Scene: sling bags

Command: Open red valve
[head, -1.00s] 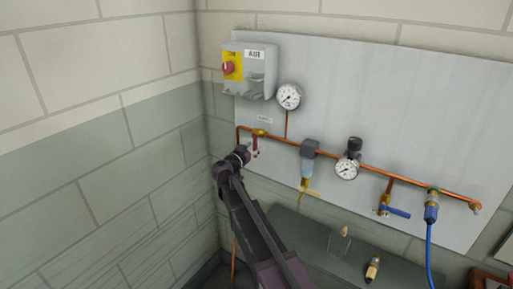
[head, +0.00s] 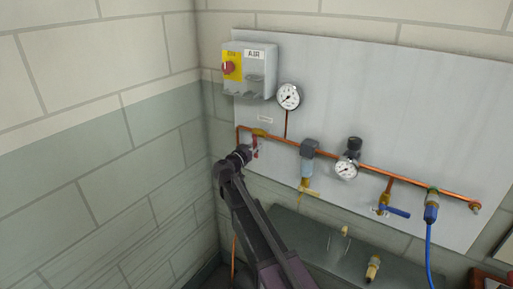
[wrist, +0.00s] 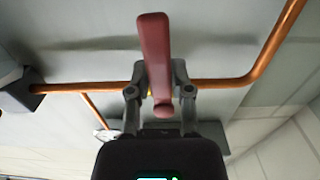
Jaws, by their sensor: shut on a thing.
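The red valve handle (head: 255,153) hangs down below a brass valve body (head: 259,132) near the left end of the copper pipe. In the wrist view the red handle (wrist: 155,45) is large, with one finger on either side of it. My gripper (wrist: 160,85) is shut on the handle. In the head view my gripper (head: 248,152) is at the handle, coming from the lower left; my wrist hides part of this area. The valve body is mostly hidden in the wrist view.
The copper pipe (head: 335,157) runs along the grey panel (head: 400,100). The switch box (head: 250,72) is above. The block wall (head: 110,180) is close on the left.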

